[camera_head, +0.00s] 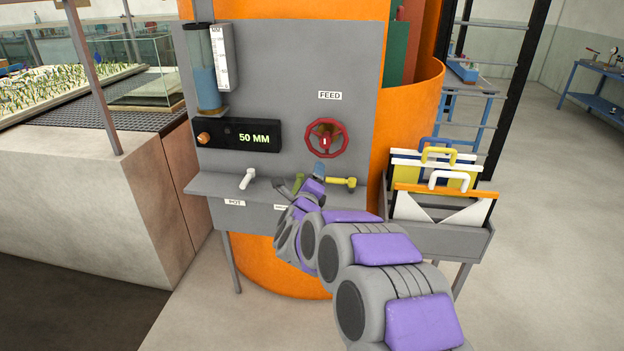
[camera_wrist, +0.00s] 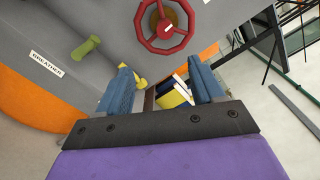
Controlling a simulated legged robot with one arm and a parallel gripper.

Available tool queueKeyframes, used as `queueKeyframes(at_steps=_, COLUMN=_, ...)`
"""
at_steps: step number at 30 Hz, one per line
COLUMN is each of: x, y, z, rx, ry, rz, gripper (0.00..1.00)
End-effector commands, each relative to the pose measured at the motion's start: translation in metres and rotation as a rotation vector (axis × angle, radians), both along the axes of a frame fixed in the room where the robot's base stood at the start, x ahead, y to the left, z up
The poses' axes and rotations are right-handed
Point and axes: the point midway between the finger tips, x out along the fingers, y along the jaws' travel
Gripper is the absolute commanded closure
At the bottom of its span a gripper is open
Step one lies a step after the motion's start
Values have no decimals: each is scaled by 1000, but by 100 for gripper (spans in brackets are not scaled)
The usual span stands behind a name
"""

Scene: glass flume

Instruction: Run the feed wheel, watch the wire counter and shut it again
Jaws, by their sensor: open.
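The red feed wheel (camera_head: 326,137) is on the grey panel under a FEED label (camera_head: 330,95). It also shows at the top of the wrist view (camera_wrist: 166,24). The counter (camera_head: 238,136) to its left is a black box with an orange knob, reading 50 MM in green. My gripper (camera_head: 299,181) is in front of the panel, below the wheel. In the wrist view my gripper (camera_wrist: 164,88) has its two blue fingers wide apart with nothing held between them; the wheel is beyond them and apart from them.
A white lever (camera_head: 247,179), a green handle (camera_wrist: 86,47) labelled BREATHER and a yellow handle (camera_head: 341,182) stick out low on the panel. A sight tube (camera_head: 203,70) with blue liquid is at upper left. A grey bin (camera_head: 447,238) with coloured handled boards stands at right.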

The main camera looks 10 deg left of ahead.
Motion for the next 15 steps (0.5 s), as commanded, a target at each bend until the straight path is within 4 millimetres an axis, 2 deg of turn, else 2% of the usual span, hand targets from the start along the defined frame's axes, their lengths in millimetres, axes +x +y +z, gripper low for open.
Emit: queueKeyframes(at_steps=15, x=-4, y=0, z=0, rx=1, ry=1, rz=0, gripper=33)
